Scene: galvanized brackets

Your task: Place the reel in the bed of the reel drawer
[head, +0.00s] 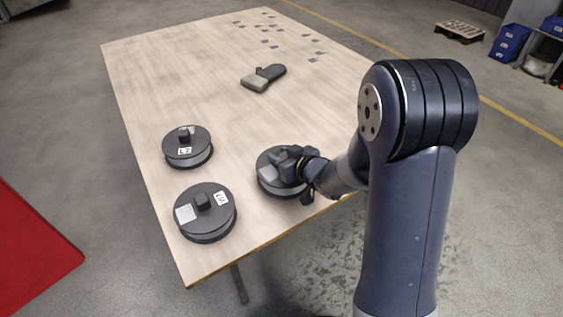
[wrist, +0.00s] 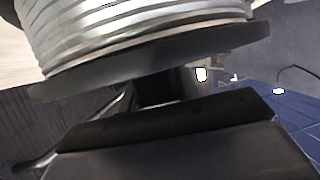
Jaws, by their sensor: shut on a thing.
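A dark round reel (head: 268,184) is at the right side of the wooden table, partly hidden by my gripper (head: 290,164). My gripper is shut on the raised grip of this reel. In the wrist view the reel (wrist: 135,35) fills the top, with silvery winding above a dark flange, and its grip goes down between my jaws (wrist: 165,95). I cannot tell whether the reel touches the table. Two similar reels stand on the table to the left: one farther back (head: 174,152) and one nearer (head: 212,222), each with a white label. I see no reel drawer.
The wooden table (head: 190,75) has wide free room in its middle. A dark and grey tool-like object (head: 262,79) lies farther back, and several small grey pieces (head: 270,30) lie at the far end. A red surface (head: 35,250) is at the lower left, off the table.

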